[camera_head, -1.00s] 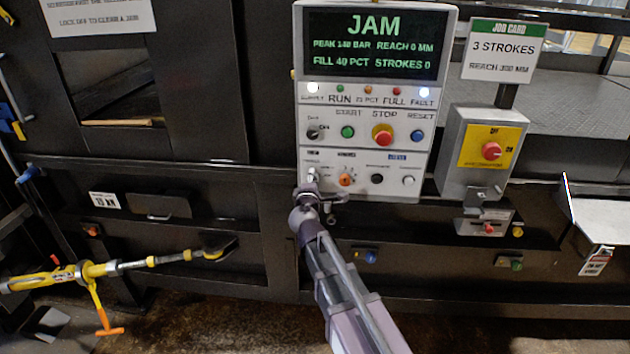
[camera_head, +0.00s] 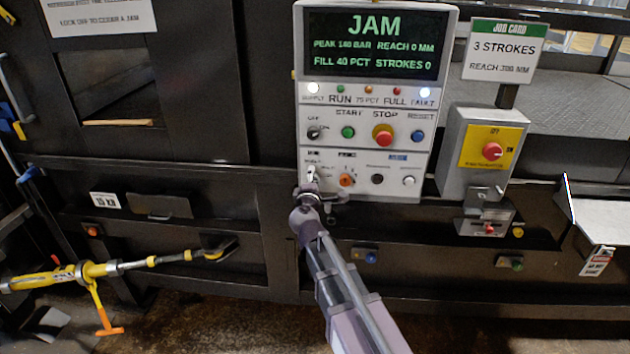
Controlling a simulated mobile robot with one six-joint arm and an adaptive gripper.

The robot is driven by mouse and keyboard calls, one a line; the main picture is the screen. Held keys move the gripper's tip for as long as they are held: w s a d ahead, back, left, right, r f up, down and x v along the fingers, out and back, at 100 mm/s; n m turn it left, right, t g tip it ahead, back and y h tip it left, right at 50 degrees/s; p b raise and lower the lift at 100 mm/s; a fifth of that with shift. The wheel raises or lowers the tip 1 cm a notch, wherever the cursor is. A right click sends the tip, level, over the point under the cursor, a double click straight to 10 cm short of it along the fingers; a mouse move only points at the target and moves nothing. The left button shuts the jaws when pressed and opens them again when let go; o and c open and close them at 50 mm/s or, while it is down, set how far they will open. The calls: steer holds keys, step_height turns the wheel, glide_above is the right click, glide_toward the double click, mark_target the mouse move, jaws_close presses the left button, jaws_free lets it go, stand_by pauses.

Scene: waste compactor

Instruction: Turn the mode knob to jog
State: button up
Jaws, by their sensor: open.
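The control panel (camera_head: 443,20) stands upright with its screen (camera_head: 374,44) reading JAM, 140 bar, reach 0 mm, fill 40 pct, strokes 0. Its lower row has a small knob (camera_head: 312,173) at the left, with lettering around it too blurred to read; it may be the mode knob. An orange knob (camera_head: 346,179) sits to its right. My gripper (camera_head: 311,188) is at the panel's lower left, just below the left knob and partly over it. The gripper is open. I cannot tell whether its fingers touch the knob.
A green start button (camera_head: 348,132), red stop button (camera_head: 382,135) and blue reset button (camera_head: 417,135) sit above. A grey box with a red rotary switch (camera_head: 492,151) stands right. A yellow tool (camera_head: 95,271) extends at lower left. Open floor lies below.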

steer(key=s, duration=0.7)
steer(key=shift+s+a, duration=0.15)
steer(key=shift+s, duration=0.1)
steer(key=s+d+f+m+g+h, duration=0.2)
steer(key=d+f+m+g+h, duration=0.25)
steer(key=d, duration=0.55)
steer(key=s+d+f+m+g+h, duration=0.1)
steer(key=s+d+f+m+g, duration=0.25)
steer(key=d+f+m, duration=0.4)
steer(key=s+d+f+m+g+y, duration=0.3)
steer(key=s+g, duration=0.1)
steer(key=s, duration=0.2)
steer(key=s+d+f+m+g+y, duration=0.3)
steer(key=s+m+g, duration=0.1)
steer(key=s+g, duration=0.1)
steer(key=shift+s+d+g, duration=0.2)
steer(key=shift+s+g, duration=0.1)
steer(key=shift+s, duration=0.55)
